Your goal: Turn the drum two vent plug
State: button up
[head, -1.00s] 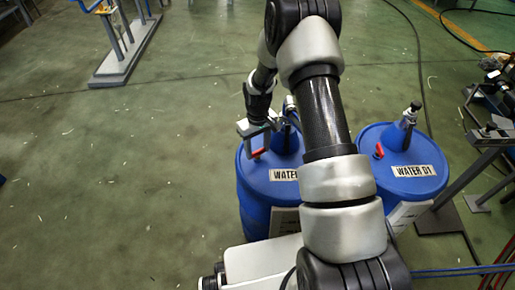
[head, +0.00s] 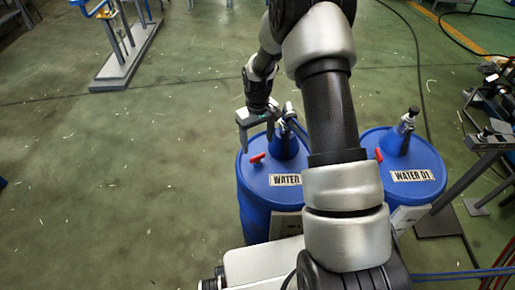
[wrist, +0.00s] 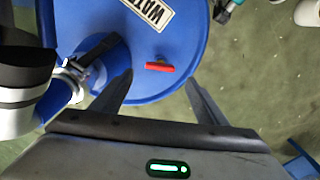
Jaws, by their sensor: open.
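The blue drum on the left (head: 257,205) has a label reading "WATER", with its number hidden behind my arm. Its red vent plug (head: 257,158) sits on the lid near the left rim. My gripper (head: 257,142) is open and empty, above the lid and just behind the plug in the head view. In the wrist view, the plug (wrist: 160,66) lies beyond my gripper's fingertips (wrist: 159,82), roughly centred between them and apart from both. The plug's bar lies nearly crosswise there.
A blue neck with a metal fitting (head: 287,142) rises from the same lid, close to my gripper's right. A second blue drum, "WATER 01" (head: 425,170), with its own red plug (head: 379,155), stands to the right.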

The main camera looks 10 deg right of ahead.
notch_tip(320, 180, up, 10)
jog(key=p, duration=0.1)
jog(key=shift+r+p, duration=0.25)
jog(key=shift+p, duration=0.05)
jog(key=s+r+m+t, duration=0.1)
jog(key=s+r+t, duration=0.1)
jog(key=s+r, duration=0.6)
jog(key=s+r+m+t, duration=0.1)
jog(key=s+r, duration=0.3)
jog(key=r, duration=0.9)
jog(key=s+r+m+t, duration=0.2)
jog(key=s+r+t, duration=0.15)
jog(key=s, duration=1.25)
notch_tip(320, 180, up, 19)
jog(key=p, duration=1.8)
jog(key=shift+a+g, duration=0.15)
jog(key=shift+g, duration=0.3)
